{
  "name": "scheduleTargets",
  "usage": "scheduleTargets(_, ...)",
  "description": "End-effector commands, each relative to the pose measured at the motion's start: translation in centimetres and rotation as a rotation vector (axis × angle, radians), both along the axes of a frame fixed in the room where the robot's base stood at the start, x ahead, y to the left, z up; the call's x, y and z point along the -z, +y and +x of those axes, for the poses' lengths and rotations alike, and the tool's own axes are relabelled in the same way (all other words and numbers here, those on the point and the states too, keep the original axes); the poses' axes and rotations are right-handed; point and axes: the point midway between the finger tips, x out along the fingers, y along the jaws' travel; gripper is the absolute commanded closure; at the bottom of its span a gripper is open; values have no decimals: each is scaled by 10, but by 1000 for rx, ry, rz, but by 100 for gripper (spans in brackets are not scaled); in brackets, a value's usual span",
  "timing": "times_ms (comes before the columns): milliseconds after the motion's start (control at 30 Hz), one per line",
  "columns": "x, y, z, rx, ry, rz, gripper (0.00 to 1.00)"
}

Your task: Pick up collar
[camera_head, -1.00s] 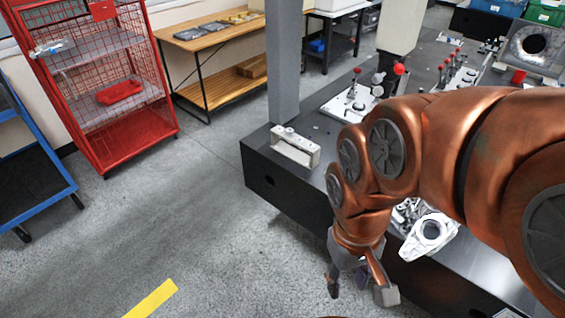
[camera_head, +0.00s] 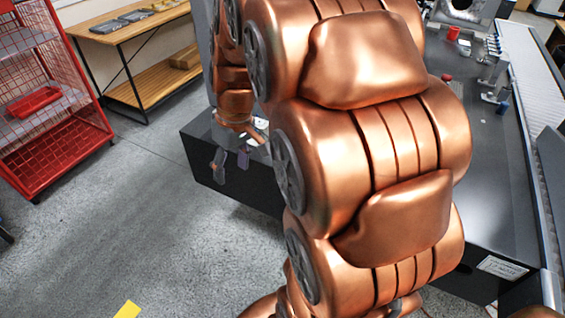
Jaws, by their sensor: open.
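No collar can be made out in the head view; my arm covers much of the dark machine table (camera_head: 485,190). My gripper (camera_head: 231,160) hangs fingers down at the left end of this table, in front of its dark side as seen here. Its two fingers are apart and nothing shows between them. A small pale thing shows just behind the gripper, too hidden to name.
A red cage trolley (camera_head: 60,145) stands at the left. A wooden shelf bench (camera_head: 150,75) stands behind it. A roller conveyor (camera_head: 527,85) runs along the table's right side. Small fixtures and a red cylinder (camera_head: 453,33) stand toward the back.

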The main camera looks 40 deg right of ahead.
Motion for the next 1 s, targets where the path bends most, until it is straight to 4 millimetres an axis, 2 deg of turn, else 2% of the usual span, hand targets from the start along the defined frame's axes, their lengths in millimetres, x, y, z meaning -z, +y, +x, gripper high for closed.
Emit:
scheduleTargets(33,21,-20,14,5,-23,5,40)
scheduleTargets(167,45,-73,47,-12,-98,5,40)
scheduleTargets(300,75,-138,73,-33,-178,-11,40)
scheduleTargets(500,109,-226,90,-63,-276,-56,40)
scheduleTargets(600,122,-257,91,-76,-307,-75,40)
scheduleTargets(700,127,-277,91,-86,-329,-93,40)
scheduleTargets(800,131,-286,92,-92,-338,-99,40)
scheduleTargets(1000,147,-286,98,-93,-340,-98,40)
